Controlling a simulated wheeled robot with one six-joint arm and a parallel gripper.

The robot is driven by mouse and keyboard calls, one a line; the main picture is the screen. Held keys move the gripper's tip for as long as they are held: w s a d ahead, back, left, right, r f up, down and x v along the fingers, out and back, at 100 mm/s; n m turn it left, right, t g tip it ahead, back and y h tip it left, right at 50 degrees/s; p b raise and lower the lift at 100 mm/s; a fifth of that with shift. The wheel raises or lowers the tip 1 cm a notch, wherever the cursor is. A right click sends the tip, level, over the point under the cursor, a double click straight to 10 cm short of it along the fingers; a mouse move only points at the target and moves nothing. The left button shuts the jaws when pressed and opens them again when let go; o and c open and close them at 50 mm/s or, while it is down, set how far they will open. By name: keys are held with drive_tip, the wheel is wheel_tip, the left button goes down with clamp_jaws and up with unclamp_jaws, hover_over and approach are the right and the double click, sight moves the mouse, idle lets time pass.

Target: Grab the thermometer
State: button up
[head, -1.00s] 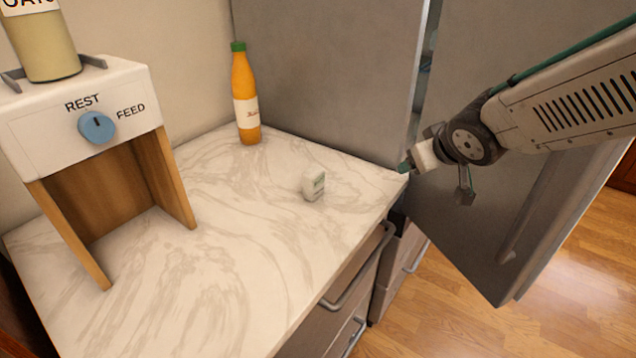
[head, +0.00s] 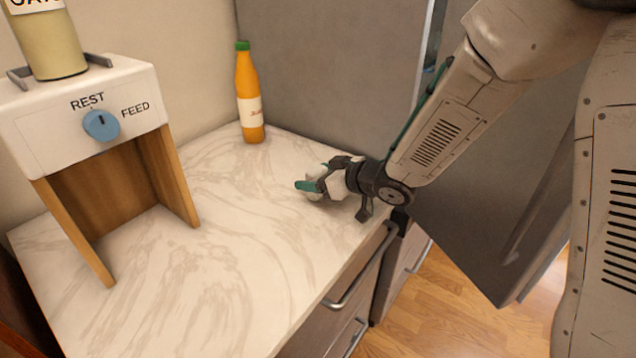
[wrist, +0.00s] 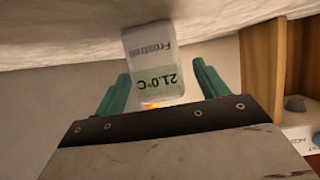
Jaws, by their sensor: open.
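The thermometer (wrist: 153,62) is a small white block with a greenish display reading 21.0°C, upside down in the wrist view. It stands on the marble counter. My gripper (wrist: 160,92) is open, with one green finger on each side of the thermometer's lower part in that view; I see gaps at both sides. In the head view my gripper (head: 310,187) is low over the counter and hides most of the thermometer.
An orange bottle (head: 250,100) with a green cap stands at the back of the counter (head: 215,260). A dispenser (head: 70,115) with a blue knob stands at the left. A grey fridge (head: 320,70) borders the counter's back, its door open at the right. The counter's front is clear.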

drive_tip(key=shift+x, duration=1.1)
drive_tip(key=c, duration=1.1)
drive_tip(key=shift+r, duration=0.1)
